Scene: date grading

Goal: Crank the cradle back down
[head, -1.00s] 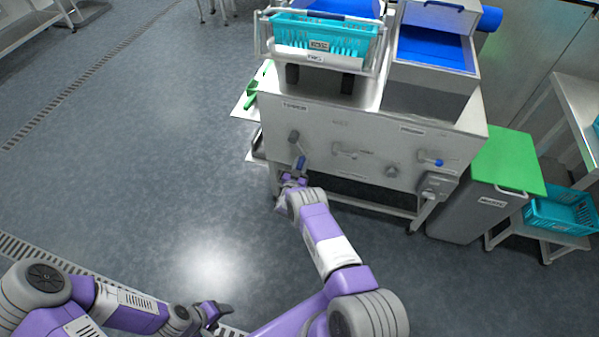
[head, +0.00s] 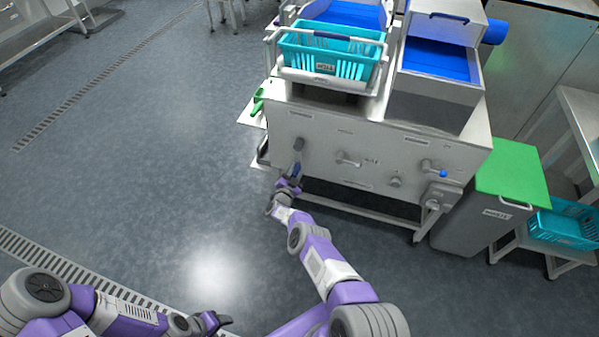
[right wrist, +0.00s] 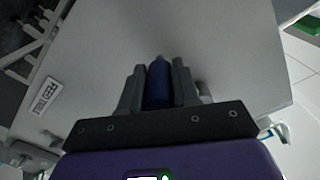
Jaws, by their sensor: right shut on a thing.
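The cradle (head: 322,80) is a pale metal frame on top of the steel machine, at the top centre of the head view. It carries a teal slotted crate (head: 350,69). The crank (head: 299,146) is on the left of the machine's front panel, with its blue handle (head: 296,169) hanging below the hub. My right gripper (head: 292,180) is shut on this handle. The right wrist view shows the blue handle (right wrist: 158,84) between both fingers (right wrist: 158,88). My left gripper (head: 218,320) is low in the head view, away from the machine; its jaw opening is unclear.
The front panel also has a grey lever (head: 349,159) and a blue-tipped lever (head: 432,169). A blue-lined hopper (head: 437,56) stands to the right of the cradle. A green-lidded bin (head: 512,170) and a shelf with a teal crate (head: 562,229) are at right. The floor at left is clear.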

